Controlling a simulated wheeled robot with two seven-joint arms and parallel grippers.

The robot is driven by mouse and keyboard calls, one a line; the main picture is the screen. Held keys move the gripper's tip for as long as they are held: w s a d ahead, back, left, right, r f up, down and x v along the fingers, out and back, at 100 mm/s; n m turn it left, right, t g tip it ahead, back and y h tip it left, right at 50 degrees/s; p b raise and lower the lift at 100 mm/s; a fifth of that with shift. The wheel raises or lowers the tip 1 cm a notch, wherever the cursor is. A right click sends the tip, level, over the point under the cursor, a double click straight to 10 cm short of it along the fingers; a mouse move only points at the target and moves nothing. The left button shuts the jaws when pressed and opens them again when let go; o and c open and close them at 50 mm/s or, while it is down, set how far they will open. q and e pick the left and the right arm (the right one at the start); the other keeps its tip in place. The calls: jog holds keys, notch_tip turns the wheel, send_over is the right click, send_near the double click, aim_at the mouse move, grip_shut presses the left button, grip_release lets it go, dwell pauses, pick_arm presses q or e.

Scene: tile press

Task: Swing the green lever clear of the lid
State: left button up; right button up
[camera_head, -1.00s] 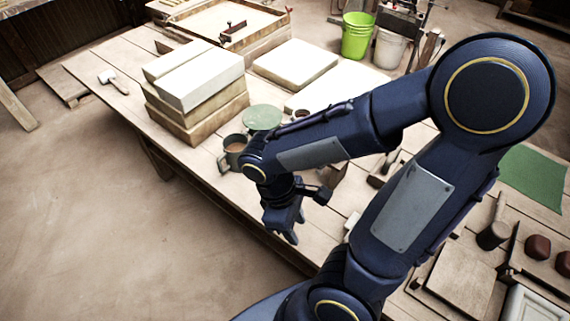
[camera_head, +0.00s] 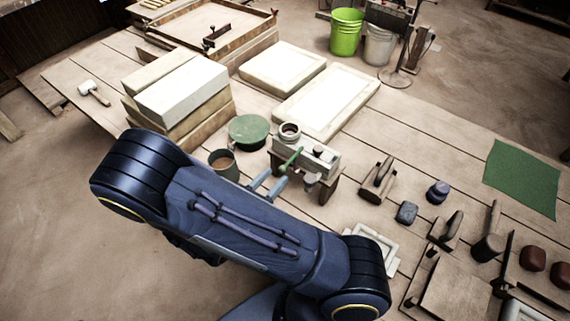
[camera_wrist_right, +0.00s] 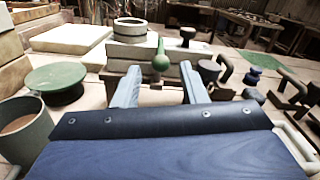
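The green lever (camera_head: 291,159) stands out from the front of a small whitish press (camera_head: 322,160) on the table. In the right wrist view its round green knob (camera_wrist_right: 160,62) lies ahead, between the lines of my fingers. My right gripper (camera_head: 269,184) is open and empty, its two pale fingers pointing at the lever from the front. In the wrist view the open gripper (camera_wrist_right: 158,88) shows a wide gap, and contact with the knob cannot be told. Which part of the press is the lid is unclear. My left gripper is not in view.
A mug of brown liquid (camera_head: 223,163) and a green round disc (camera_head: 249,130) stand left of the press. Stacked blocks (camera_head: 185,90) and pale slabs (camera_head: 325,100) lie behind. Hand tools (camera_head: 379,180) and a green cloth (camera_head: 523,178) lie to the right.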

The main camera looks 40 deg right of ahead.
aim_at(285, 165)
jog(key=shift+p+x, duration=0.4)
jog(key=shift+x, duration=2.4)
grip_shut()
